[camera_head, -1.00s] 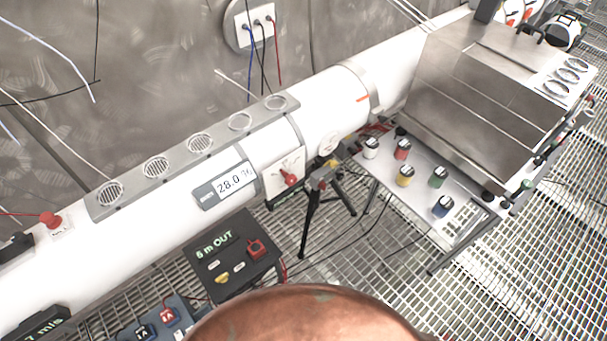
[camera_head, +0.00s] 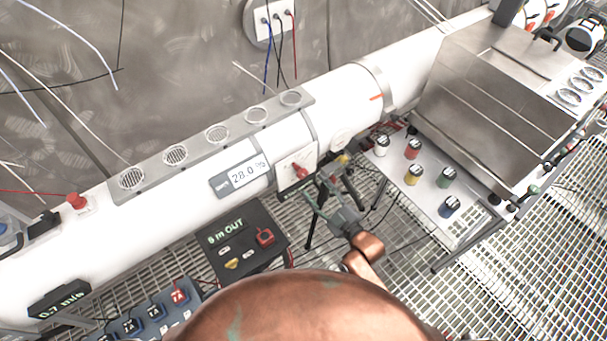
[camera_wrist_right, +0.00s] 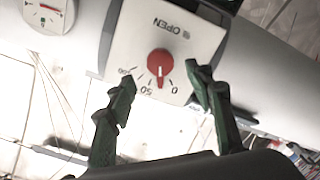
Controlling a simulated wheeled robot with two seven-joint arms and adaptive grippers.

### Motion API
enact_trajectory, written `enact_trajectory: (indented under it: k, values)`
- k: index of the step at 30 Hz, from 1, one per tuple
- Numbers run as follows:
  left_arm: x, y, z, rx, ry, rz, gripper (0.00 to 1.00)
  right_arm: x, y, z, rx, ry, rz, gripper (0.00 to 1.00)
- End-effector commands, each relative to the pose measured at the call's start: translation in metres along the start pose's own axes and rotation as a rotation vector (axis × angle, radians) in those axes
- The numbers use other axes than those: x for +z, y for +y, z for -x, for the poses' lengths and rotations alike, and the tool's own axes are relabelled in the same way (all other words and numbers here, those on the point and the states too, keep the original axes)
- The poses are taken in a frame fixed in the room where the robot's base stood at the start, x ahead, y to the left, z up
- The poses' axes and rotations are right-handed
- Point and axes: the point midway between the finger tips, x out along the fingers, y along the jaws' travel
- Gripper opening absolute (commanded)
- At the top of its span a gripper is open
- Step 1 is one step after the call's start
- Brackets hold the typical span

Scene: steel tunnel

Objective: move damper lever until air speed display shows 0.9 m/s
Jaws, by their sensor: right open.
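The damper lever (camera_head: 299,171) is a red knob on a white plate (camera_head: 283,178) on the white duct. In the right wrist view the lever (camera_wrist_right: 160,62) sits on a dial marked OPEN, 0, 50 and 100, with its tip pointing down the picture between 0 and 50. The air speed display (camera_head: 58,299) at the lower left reads 0.7 m/s. My right gripper (camera_head: 311,187) is open just in front of the plate. In the wrist view its green fingers (camera_wrist_right: 161,76) stand on either side of the lever, apart from it. My left gripper is not in view.
A grey display (camera_head: 239,176) on the duct reads 28.0. A panel with coloured knobs (camera_head: 432,188) is at the right. A tripod (camera_head: 309,232) stands behind my right gripper. A round gauge (camera_wrist_right: 47,12) is near the plate.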

Motion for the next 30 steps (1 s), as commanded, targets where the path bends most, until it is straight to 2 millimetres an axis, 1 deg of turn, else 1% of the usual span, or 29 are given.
enact_trajectory:
  k: [6, 9, 13, 18, 25, 30]
  values:
    - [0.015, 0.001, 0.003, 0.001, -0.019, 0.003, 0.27, -0.001, 0.001, -0.034, 0.001, 0.001, -0.002, 0.48]
    - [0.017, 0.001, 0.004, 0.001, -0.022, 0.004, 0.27, -0.001, 0.000, -0.049, 0.000, 0.000, -0.003, 0.48]
    - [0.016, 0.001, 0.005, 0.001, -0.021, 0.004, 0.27, 0.001, 0.000, -0.064, 0.000, -0.002, -0.003, 0.48]
    - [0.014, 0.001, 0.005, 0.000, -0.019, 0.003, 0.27, 0.002, -0.001, -0.072, -0.001, -0.003, -0.003, 0.48]
    - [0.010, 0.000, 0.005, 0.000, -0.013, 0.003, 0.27, 0.002, -0.001, -0.072, -0.001, -0.003, -0.003, 0.48]
    - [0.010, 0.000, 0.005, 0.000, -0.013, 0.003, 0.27, 0.002, -0.001, -0.072, 0.000, -0.003, -0.003, 0.37]
